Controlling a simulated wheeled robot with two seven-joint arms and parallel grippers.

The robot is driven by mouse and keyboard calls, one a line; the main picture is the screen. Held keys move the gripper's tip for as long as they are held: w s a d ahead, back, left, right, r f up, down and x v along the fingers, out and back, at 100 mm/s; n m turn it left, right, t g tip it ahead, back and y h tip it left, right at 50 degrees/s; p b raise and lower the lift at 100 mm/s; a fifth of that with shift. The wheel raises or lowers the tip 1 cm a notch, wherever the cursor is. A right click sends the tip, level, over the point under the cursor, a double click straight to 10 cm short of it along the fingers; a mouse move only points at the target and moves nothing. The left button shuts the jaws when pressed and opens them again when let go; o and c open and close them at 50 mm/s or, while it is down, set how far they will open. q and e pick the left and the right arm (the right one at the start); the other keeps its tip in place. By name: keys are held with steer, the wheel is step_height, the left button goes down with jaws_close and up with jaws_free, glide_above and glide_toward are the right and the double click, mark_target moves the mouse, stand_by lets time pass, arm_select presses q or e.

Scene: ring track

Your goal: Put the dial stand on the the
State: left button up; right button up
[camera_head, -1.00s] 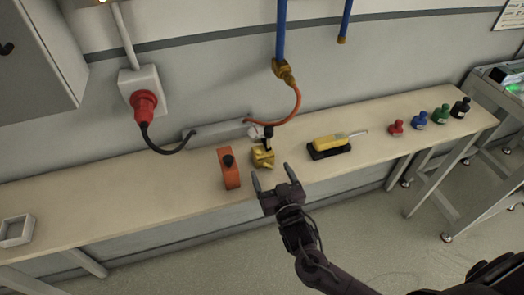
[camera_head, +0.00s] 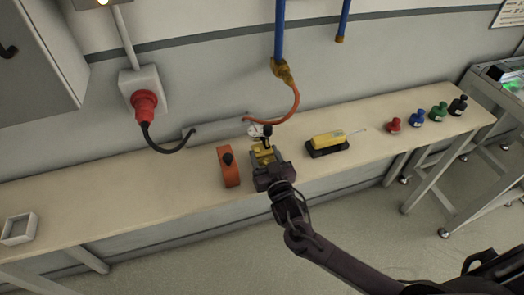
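The dial stand, with a yellow base (camera_head: 262,155), a short black post and a small round dial (camera_head: 256,131), stands on the wooden bench near the wall. My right gripper (camera_head: 264,162) is at the front of the yellow base, with its fingers on either side of it. The gripper body hides the lower front of the base, and I cannot tell whether the fingers press on it. My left gripper is out of view.
An orange block with a black knob (camera_head: 229,167) stands close to the left. A yellow tool on a black base (camera_head: 328,142) lies to the right. Small bottles (camera_head: 438,112) stand farther right. A grey tray (camera_head: 18,229) lies far left. An orange hose (camera_head: 294,104) hangs behind.

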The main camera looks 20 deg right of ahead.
jaws_close()
steer(key=shift+w+r, duration=0.1)
steer(key=shift+r, duration=0.15)
